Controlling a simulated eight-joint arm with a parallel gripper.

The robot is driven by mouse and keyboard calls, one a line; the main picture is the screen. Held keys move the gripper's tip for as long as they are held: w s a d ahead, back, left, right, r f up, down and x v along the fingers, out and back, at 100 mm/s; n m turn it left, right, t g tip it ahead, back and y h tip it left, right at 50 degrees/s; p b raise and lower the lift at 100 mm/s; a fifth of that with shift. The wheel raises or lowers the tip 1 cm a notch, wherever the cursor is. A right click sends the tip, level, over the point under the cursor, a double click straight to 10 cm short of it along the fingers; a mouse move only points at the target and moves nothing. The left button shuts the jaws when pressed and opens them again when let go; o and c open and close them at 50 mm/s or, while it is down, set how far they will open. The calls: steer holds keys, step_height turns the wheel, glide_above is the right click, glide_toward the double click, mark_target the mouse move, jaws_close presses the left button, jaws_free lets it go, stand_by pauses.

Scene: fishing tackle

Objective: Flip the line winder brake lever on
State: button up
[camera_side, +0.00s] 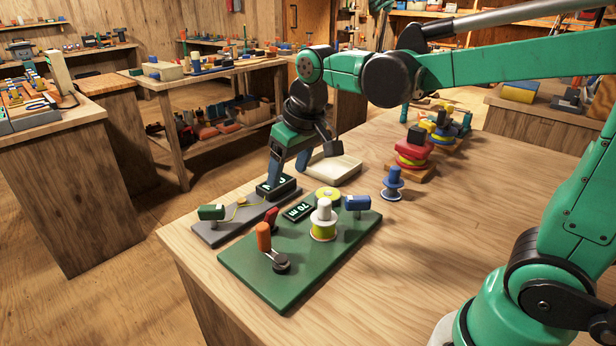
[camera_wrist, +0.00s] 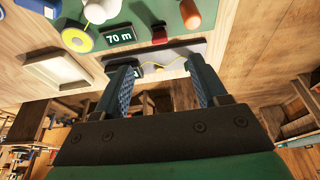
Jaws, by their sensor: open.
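The line winder is a green board (camera_side: 300,270) on the near end of the table. It carries a white spool post wound with yellow line (camera_side: 323,225), an orange crank handle (camera_side: 263,237), a "70 m" display (camera_side: 298,211) and a blue block (camera_side: 357,203). A small red lever (camera_side: 271,217), apparently the brake lever, stands beside the display; it also shows in the wrist view (camera_wrist: 159,34). Its on or off position is unclear. My gripper (camera_side: 288,168) is open and empty above the grey plate behind the board; its fingers show in the wrist view (camera_wrist: 158,72).
The grey plate (camera_side: 215,234) holds a green block (camera_side: 211,212), yellow line and a dark display (camera_side: 276,187). A cream tray (camera_side: 334,170) lies behind. A blue spool (camera_side: 392,184) and a red-yellow stack (camera_side: 412,155) stand to the right. The table's right front is clear.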

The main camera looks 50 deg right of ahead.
steer(key=s+f+t, duration=0.2)
steer(key=s+t, duration=0.1)
steer(key=s, duration=0.5)
steer(key=shift+f, duration=0.25)
steer(key=shift+s+a, duration=0.1)
stand_by(1.3)
